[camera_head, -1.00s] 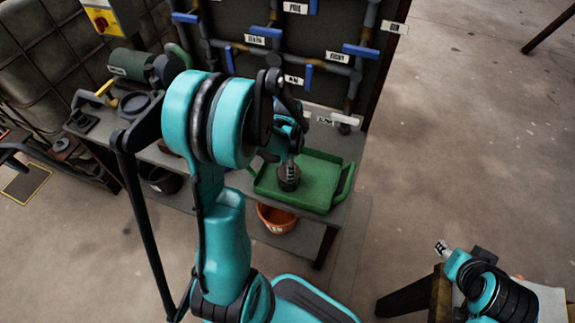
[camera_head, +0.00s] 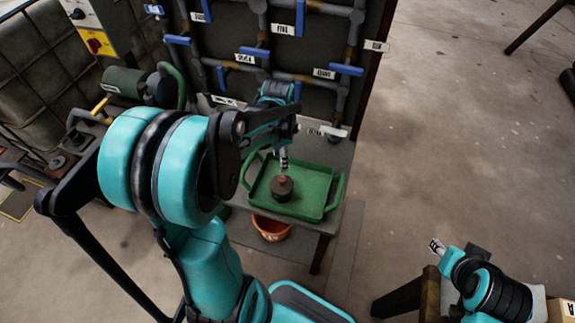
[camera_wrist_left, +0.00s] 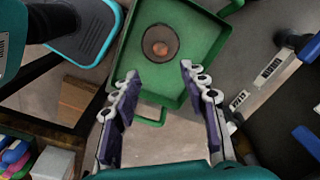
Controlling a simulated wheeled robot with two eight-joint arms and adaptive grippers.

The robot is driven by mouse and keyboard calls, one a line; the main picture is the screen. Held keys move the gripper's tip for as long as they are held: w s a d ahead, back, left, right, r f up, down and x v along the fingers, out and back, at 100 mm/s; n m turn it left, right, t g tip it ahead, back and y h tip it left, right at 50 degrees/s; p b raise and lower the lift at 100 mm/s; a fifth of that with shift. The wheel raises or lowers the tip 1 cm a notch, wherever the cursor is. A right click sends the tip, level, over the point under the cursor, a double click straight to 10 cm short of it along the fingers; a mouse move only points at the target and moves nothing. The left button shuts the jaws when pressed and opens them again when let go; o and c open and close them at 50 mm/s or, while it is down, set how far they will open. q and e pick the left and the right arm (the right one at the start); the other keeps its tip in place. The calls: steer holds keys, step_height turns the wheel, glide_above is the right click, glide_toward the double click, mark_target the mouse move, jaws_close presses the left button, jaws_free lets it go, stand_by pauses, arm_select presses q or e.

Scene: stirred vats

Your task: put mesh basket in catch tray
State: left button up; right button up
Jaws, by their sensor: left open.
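The mesh basket (camera_head: 282,188) is a small dark round container with a brownish top. It sits inside the green catch tray (camera_head: 315,190), which has a handle at each end. In the left wrist view the basket (camera_wrist_left: 160,43) rests on the floor of the tray (camera_wrist_left: 197,38), clear of its walls. My left gripper (camera_head: 283,158) is above the tray in the head view. Its fingers (camera_wrist_left: 158,75) are spread and empty in the left wrist view, with the basket beyond their tips. My right gripper (camera_head: 437,246) is far off at the lower right, too small to read.
The tray stands on a grey bench, with an orange bucket (camera_head: 270,228) below it. A pipe panel with blue valve handles (camera_head: 345,70) rises behind. A green motor or pump (camera_head: 124,83) is at the left. Open floor lies to the right.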

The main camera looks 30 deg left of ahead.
arm_select(q)
steer(key=s+d+r+n+t, duration=0.3)
steer(key=s+d+r+n, duration=0.1)
steer(key=d, duration=0.2)
steer(key=s+d+r+n+t, duration=0.3)
steer(key=s+d+r+t, duration=0.1)
steer(key=d, duration=0.3)
steer(key=shift+r+n, duration=0.35)
steer(key=shift+n, duration=0.05)
